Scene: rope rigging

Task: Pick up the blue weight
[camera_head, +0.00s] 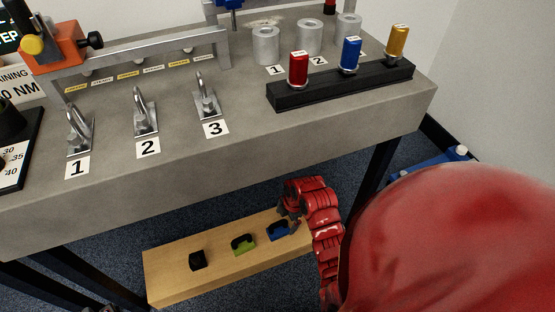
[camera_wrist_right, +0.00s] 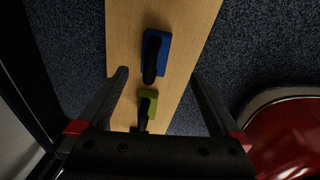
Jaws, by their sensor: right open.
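The blue weight (camera_head: 278,232) sits at the right end of the row on the low wooden bench (camera_head: 165,270). It has a black handle and also shows in the right wrist view (camera_wrist_right: 165,52). My right gripper (camera_head: 290,214) is above it, partly hiding it in the head view. In the right wrist view my right gripper (camera_wrist_right: 159,75) is open and empty, its fingers spread wide to either side of the bench strip. The blue weight lies slightly beyond the fingertips, between their lines. I do not see my left gripper.
A green weight (camera_head: 243,246) and a black weight (camera_head: 198,261) stand left of the blue one. The grey table (camera_head: 215,160) with numbered hooks overhangs behind. A dark table leg (camera_head: 375,165) stands behind my right arm. Red, blue and gold cylinders sit on a black rack (camera_head: 345,88).

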